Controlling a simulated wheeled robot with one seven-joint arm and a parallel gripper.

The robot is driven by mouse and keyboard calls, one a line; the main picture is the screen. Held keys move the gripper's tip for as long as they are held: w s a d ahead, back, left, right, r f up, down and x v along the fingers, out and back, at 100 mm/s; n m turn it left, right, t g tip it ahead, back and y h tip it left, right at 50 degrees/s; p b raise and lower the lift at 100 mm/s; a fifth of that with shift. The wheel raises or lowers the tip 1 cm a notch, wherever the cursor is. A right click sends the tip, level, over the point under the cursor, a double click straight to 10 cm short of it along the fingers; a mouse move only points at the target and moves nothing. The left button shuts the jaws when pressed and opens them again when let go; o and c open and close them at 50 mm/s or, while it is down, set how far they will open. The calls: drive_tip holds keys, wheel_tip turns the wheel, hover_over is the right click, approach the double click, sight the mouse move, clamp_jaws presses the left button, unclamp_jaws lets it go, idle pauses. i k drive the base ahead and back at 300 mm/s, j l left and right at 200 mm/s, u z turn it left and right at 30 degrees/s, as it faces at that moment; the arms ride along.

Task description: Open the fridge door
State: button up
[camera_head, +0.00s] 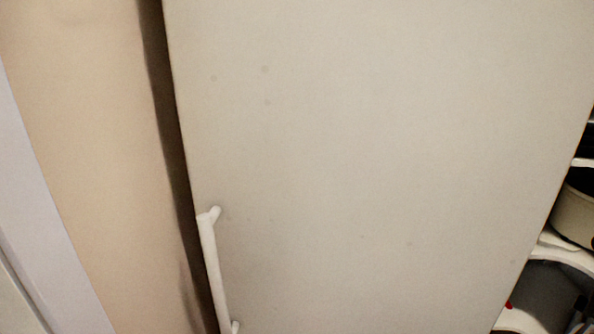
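The fridge door (370,150) is a large flat off-white panel that fills most of the head view. It looks shut, with a dark narrow gap along its left edge. A white bar handle (211,265) runs nearly upright near the door's lower left edge, with its upper mount and a lower mount at the bottom of the picture. Nothing touches the handle in view. My gripper is not in view.
A beige wall (85,130) stands close to the left of the fridge, with a pale trim strip (50,220) farther left. At the right, open corner shelves (565,250) hold a pale pot (574,214) and other partly cut-off items.

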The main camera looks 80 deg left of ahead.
sight(354, 166)
drive_tip(key=u, duration=2.75)
drive_tip(key=l+z, duration=0.1)
drive_tip(key=l, duration=0.25)
